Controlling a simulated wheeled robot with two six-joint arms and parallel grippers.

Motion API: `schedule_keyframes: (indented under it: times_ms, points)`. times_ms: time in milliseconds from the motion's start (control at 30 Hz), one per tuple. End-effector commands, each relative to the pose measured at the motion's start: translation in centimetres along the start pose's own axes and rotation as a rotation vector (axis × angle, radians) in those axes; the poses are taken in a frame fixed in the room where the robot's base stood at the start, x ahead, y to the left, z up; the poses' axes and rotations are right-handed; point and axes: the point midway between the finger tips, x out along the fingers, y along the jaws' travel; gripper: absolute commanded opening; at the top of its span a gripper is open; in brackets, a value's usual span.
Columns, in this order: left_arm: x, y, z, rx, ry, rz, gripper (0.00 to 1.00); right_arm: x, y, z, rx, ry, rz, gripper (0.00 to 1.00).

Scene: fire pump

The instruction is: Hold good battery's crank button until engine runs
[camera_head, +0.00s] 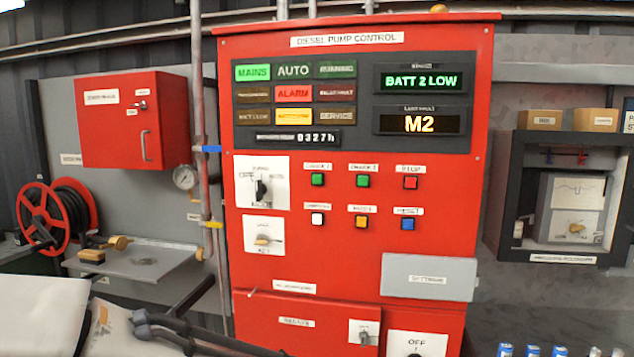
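The red diesel pump control cabinet (350,240) stands upright ahead. Two green crank buttons, crank 1 (317,180) and crank 2 (363,181), sit in its upper button row beside a red stop button (410,183). The display (422,81) reads "BATT 2 LOW" and the lower display (418,123) reads "M2". The mains (253,72), alarm (293,93) and a yellow lamp (293,116) are lit; the running lamp (336,69) is dark. My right gripper is out of view.
White, yellow and blue buttons form the lower row. A selector knob (262,190) and a lever switch (263,240) are left of them. A grey box (428,278) juts out lower right. Pipes, a gauge (185,177) and a shelf (135,260) stand left; the button front is clear.

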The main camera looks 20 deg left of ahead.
Motion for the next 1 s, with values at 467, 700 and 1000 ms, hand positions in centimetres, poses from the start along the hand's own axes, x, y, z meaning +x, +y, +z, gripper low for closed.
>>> schedule_keyframes:
  times_ms: [467,700,1000]
  points:
    - [0.0,0.0,0.0,0.0,0.0,0.0,0.0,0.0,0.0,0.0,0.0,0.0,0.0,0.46]
    - [0.0,0.0,0.0,0.0,0.0,0.0,0.0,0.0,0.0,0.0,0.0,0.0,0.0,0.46]
    - [0.0,0.0,0.0,0.0,0.0,0.0,0.0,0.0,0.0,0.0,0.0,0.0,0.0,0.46]
